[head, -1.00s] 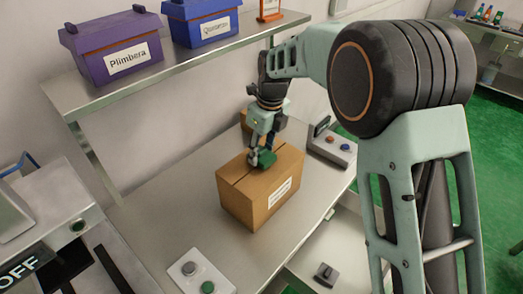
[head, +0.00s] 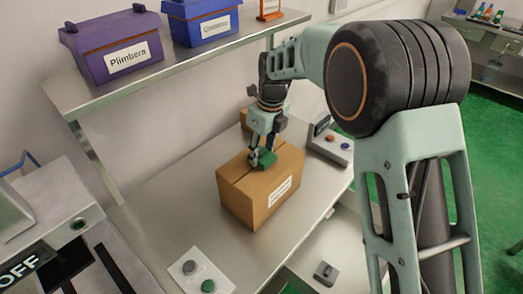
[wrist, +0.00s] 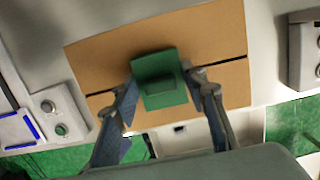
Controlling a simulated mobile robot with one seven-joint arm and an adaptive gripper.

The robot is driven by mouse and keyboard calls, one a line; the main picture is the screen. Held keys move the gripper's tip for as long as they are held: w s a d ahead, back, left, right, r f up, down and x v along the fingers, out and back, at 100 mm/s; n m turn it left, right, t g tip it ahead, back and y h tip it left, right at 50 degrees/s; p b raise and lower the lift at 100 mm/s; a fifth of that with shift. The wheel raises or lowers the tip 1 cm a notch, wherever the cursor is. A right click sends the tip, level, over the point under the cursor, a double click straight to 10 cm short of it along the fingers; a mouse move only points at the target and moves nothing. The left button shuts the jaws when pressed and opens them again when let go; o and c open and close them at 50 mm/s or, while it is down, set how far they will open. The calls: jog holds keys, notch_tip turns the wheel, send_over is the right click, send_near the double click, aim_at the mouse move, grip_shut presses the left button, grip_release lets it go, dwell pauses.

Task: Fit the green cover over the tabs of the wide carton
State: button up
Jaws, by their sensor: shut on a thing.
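The wide carton (head: 247,196) is a brown cardboard box with a white label, standing on the metal table. Its top, with a dark seam across it, also shows in the wrist view (wrist: 215,40). The green cover (head: 267,159) is a small green block with a raised grip, held over the carton's top; it also shows in the wrist view (wrist: 155,68), over the seam. My gripper (head: 261,158) is shut on the cover, with a finger on each side of it in the wrist view (wrist: 165,82). The tabs are hidden; I cannot tell whether the cover touches the carton.
Another brown box (head: 244,118) stands behind the arm. A shelf (head: 190,58) above holds labelled purple and blue boxes.

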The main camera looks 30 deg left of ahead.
jog(key=o, duration=1.2)
jog(key=shift+r+p, duration=2.75)
jog(key=shift+r, duration=0.8)
